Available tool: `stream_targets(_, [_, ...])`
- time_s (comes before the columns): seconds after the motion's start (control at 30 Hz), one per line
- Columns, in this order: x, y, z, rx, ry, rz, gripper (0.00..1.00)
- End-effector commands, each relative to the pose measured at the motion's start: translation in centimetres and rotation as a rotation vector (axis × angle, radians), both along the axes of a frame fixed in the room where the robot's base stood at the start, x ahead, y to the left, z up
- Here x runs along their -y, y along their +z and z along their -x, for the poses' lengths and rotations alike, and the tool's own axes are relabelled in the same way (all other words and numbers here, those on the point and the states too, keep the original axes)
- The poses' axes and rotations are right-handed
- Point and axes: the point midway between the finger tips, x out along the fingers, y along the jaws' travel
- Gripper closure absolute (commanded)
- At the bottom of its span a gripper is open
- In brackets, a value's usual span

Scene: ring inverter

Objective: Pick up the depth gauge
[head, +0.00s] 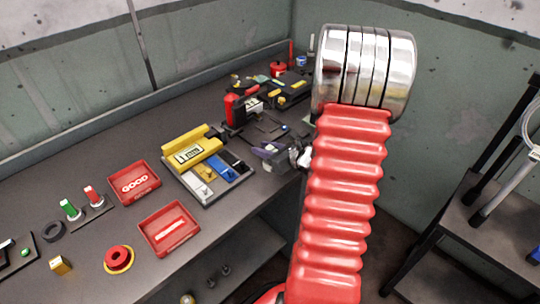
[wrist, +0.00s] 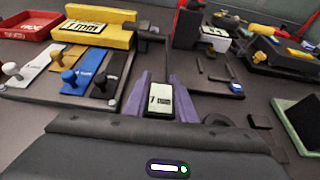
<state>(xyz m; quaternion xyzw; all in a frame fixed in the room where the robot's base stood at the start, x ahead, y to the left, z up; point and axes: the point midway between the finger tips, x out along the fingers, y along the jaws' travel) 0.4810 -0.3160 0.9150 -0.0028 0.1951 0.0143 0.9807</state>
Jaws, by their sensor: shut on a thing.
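My gripper (wrist: 160,85) reaches out over the bench, its two purple fingers shut on a small dark piece with a pale label (wrist: 160,99). This piece looks like the depth gauge; most of it is hidden between the fingers. In the head view my gripper (head: 266,150) is at the bench's right edge, partly behind my red arm, and the held piece cannot be made out. A yellow block with a similar label (head: 189,154) sits at the back of a grey tray (head: 211,203), left of my gripper. I cannot tell whether the held piece touches the bench.
The tray also holds white, orange, blue and dark strips with knobs. Two red bins (head: 134,183) and a red button (head: 118,258) are further left. A red-and-black device (head: 236,108) and a cluttered black tool case (head: 290,88) stand beyond my gripper. A dark rack is at the right.

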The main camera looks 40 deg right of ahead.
Motion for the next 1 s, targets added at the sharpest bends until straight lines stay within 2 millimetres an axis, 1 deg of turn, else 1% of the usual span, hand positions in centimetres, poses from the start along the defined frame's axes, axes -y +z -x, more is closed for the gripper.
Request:
stream_targets(0.17, [0.0,0.2,0.0,0.001,0.0,0.001,1.0])
stream_targets(0.37, [0.0,1.3,0.0,0.001,0.001,0.003,1.0])
stream_targets(0.57, [0.0,3.7,0.0,0.003,0.001,0.005,1.0])
stream_targets(0.8, [0.1,7.3,0.0,0.004,0.0,0.005,1.0])
stream_targets(1.0, [0.1,9.4,0.0,0.002,0.0,0.003,1.0])
